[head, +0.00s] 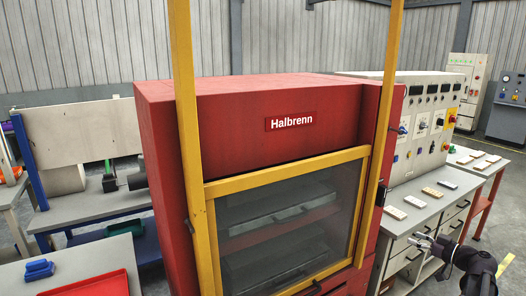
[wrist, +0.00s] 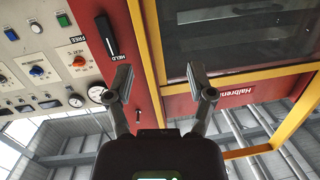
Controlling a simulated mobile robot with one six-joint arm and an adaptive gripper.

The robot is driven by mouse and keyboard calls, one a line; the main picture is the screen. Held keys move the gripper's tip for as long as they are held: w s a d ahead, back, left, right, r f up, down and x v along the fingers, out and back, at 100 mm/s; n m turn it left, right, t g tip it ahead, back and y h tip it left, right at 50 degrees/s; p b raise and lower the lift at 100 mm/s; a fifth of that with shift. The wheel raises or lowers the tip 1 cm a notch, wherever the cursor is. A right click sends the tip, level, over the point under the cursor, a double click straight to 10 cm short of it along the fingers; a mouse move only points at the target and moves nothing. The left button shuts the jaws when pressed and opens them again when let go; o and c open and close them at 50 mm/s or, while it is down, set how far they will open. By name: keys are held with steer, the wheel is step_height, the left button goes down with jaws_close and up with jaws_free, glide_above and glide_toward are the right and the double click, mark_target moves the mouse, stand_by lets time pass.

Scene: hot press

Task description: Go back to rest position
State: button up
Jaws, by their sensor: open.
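My gripper (head: 428,242) is at the lower right in the head view, in front of the grey workbench. In the wrist view my gripper (wrist: 163,88) has its two fingers spread apart with nothing between them. The red hot press (head: 230,125) labelled Halbrenn stands in the middle of the head view. Its yellow-framed window door (head: 290,168) is down, and dark platens show behind the glass. In the wrist view, which is turned over, the press front (wrist: 110,25) and a black lever (wrist: 107,34) by the word HELD lie beyond the fingers.
A control cabinet (head: 430,115) with knobs and gauges stands right of the press, behind a workbench (head: 408,225) bearing several small blocks. A red tray (head: 95,285) and blue item (head: 39,269) lie on a table at the lower left. Yellow posts (head: 184,90) rise in front of the press.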

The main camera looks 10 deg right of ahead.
steer(key=w+a+f+m+g+p, duration=0.1)
steer(key=a+f+g+p, duration=0.2)
steer(key=a, duration=0.9)
steer(key=w+a+f+g, duration=0.1)
steer(key=a+f+g, duration=0.35)
steer(key=a, duration=0.75)
steer(key=s+a+f+m+g+h+p, duration=0.1)
steer(key=s+a+g+h+p, duration=0.1)
steer(key=s+a, duration=0.3)
steer(key=s+a+m+g+h+p, duration=0.1)
steer(key=s+a+g+h, duration=0.3)
steer(key=a, duration=0.8)
steer(key=shift+s+a+f+m+g+h+p, duration=0.25)
steer(key=shift+s+f+m+g+h+p, duration=0.15)
steer(key=shift+m+h, duration=0.4)
